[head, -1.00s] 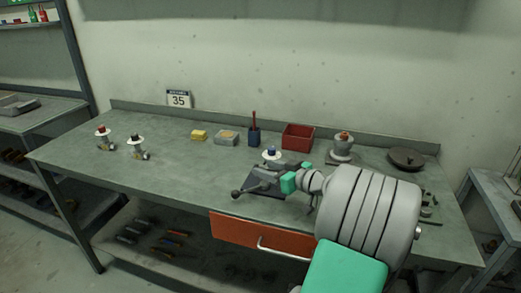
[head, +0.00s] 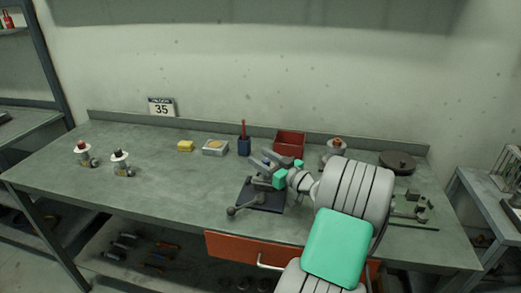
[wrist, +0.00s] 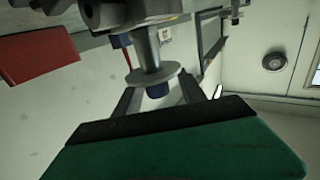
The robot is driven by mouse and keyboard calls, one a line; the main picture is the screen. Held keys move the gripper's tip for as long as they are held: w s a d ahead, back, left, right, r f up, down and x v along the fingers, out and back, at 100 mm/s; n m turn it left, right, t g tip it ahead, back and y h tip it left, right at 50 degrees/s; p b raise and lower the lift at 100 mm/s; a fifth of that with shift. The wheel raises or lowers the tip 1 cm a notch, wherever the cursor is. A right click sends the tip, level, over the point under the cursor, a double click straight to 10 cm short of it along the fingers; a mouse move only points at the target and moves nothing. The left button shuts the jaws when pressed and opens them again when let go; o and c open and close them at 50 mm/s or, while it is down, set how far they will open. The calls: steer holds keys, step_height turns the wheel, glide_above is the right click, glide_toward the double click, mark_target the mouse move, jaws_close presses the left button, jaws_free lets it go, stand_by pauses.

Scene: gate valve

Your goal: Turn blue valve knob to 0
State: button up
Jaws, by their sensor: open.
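The blue valve knob (wrist: 157,90) shows in the wrist view with a pale round dial plate (wrist: 152,78) and a grey metal stem beyond it; this view looks upside down. My gripper (wrist: 160,86) is open, with one dark finger on each side of the knob and a gap on both sides. I cannot tell how deep the knob sits between the fingers, nor read any mark on the dial. In the head view my gripper (head: 266,161) is over the vise area and hides the blue knob.
A red bin (head: 290,143), a blue pen cup (head: 244,147) and an orange-knobbed valve (head: 337,144) are close behind. Two more valves (head: 83,152) (head: 121,162) stand left. A sign reads 35 (head: 161,107).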

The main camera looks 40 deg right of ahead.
steer(key=shift+w, duration=0.85)
jaws_close()
steer(key=shift+d, duration=0.25)
steer(key=shift+a, duration=0.15)
